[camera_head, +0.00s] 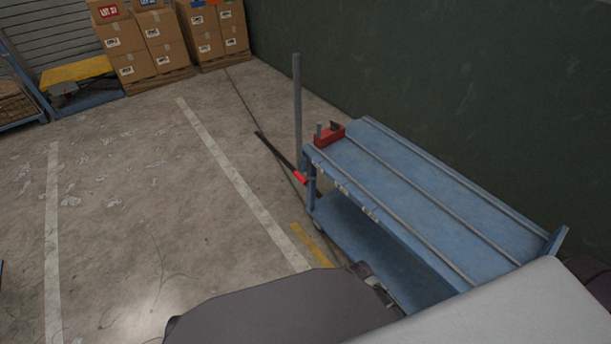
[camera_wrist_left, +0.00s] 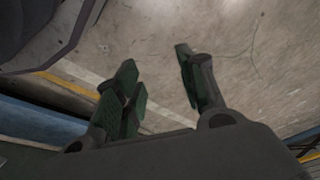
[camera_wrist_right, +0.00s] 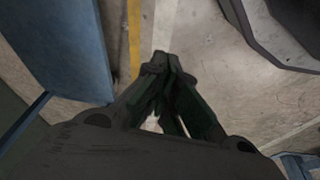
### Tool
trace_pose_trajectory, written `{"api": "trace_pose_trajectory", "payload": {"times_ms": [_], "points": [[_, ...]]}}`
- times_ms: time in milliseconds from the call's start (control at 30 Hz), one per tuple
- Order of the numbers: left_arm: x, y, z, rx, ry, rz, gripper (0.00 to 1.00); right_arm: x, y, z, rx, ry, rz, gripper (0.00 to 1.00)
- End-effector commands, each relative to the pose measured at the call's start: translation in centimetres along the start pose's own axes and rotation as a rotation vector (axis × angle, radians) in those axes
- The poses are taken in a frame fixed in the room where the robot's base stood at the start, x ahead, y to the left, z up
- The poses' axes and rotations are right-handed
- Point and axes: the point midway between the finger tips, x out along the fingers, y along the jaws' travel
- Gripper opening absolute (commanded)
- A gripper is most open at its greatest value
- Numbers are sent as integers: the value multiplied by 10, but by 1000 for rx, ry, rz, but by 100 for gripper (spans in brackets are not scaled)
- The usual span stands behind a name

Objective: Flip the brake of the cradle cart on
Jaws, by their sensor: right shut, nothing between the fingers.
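The cradle cart (camera_head: 430,190) is a blue two-level cart with grey rails along its top, standing beside the dark green wall. At its far left end a black lever (camera_head: 272,150) with a red part (camera_head: 301,178) slants out over the floor, beside an upright grey post (camera_head: 297,100). A red block (camera_head: 328,135) sits on the top's corner. My left gripper (camera_wrist_left: 157,75) is open and empty above the floor. My right gripper (camera_wrist_right: 165,65) is shut and empty, with a blue surface (camera_wrist_right: 60,45), likely the cart, at left. Neither gripper's fingers show clearly in the head view.
Stacked cardboard boxes (camera_head: 140,45) stand at the back. A blue and yellow piece of equipment (camera_head: 78,73) stands at the back left. The concrete floor (camera_head: 130,200) left of the cart is open, with white lines and a short yellow line (camera_head: 311,245).

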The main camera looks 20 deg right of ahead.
Motion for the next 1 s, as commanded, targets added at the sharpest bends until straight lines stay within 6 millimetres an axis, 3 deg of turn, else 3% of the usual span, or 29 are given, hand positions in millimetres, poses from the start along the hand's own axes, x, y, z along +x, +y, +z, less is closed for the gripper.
{"api": "trace_pose_trajectory", "payload": {"times_ms": [567, 800, 1000], "points": [[-68, 6, -30, -7, 35, 12, 40, -66, 5, -66, 7, 140, -6, 0], [-97, 12, -32, -6, 46, 27, 40, -96, 8, -115, 0, 289, -24, 0], [-109, 19, -30, -3, 49, 41, 40, -114, 8, -157, -5, 431, -57, 0]]}}
